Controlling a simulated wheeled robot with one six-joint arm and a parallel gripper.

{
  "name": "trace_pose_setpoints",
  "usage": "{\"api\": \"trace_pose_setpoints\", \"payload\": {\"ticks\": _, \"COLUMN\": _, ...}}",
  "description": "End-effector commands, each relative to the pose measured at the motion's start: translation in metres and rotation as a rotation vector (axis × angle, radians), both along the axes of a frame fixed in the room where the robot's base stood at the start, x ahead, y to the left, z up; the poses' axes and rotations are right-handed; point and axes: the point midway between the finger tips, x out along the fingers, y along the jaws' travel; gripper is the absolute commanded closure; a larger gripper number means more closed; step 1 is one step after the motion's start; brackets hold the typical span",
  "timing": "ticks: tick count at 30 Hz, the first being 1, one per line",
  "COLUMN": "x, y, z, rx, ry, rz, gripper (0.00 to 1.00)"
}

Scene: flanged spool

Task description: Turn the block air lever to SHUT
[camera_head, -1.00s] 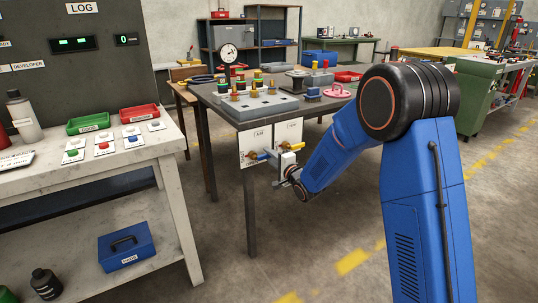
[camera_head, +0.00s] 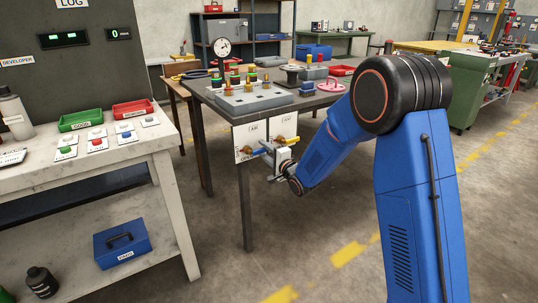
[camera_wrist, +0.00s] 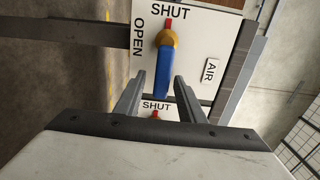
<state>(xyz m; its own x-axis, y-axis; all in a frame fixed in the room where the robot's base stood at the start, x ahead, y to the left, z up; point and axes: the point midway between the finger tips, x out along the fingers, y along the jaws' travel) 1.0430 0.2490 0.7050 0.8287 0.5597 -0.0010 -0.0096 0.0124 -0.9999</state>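In the wrist view, a lever with a brass hub and a blue handle (camera_wrist: 164,80) is mounted on a white plate (camera_wrist: 196,40) marked SHUT, OPEN and AIR. The handle points away from the word SHUT; a red mark shows between hub and SHUT. My gripper (camera_wrist: 160,84) is open, its fingers on either side of the handle's end with gaps. In the head view, the same plate (camera_head: 240,143) hangs at the table's front and my gripper (camera_head: 277,166) is at its lever. A second plate (camera_head: 255,132) beside it carries a yellow-handled lever (camera_head: 291,139).
The dark table (camera_head: 300,107) above the plates holds a grey block with several knobs (camera_head: 250,100), spools and a pink-red part. A white bench (camera_head: 110,165) with trays stands at left.

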Motion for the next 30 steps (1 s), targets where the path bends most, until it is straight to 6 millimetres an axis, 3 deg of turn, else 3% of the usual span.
{"api": "trace_pose_setpoints", "payload": {"ticks": 5, "x": -0.013, "y": -0.009, "z": 0.000, "rx": 0.000, "ry": 0.000, "rz": 0.000, "gripper": 0.64}}
{"api": "trace_pose_setpoints", "payload": {"ticks": 21, "x": -0.101, "y": -0.069, "z": 0.000, "rx": -0.001, "ry": 0.001, "rz": -0.002, "gripper": 0.64}}
{"api": "trace_pose_setpoints", "payload": {"ticks": 30, "x": -0.136, "y": -0.093, "z": 0.000, "rx": 0.000, "ry": 0.000, "rz": -0.002, "gripper": 0.64}}
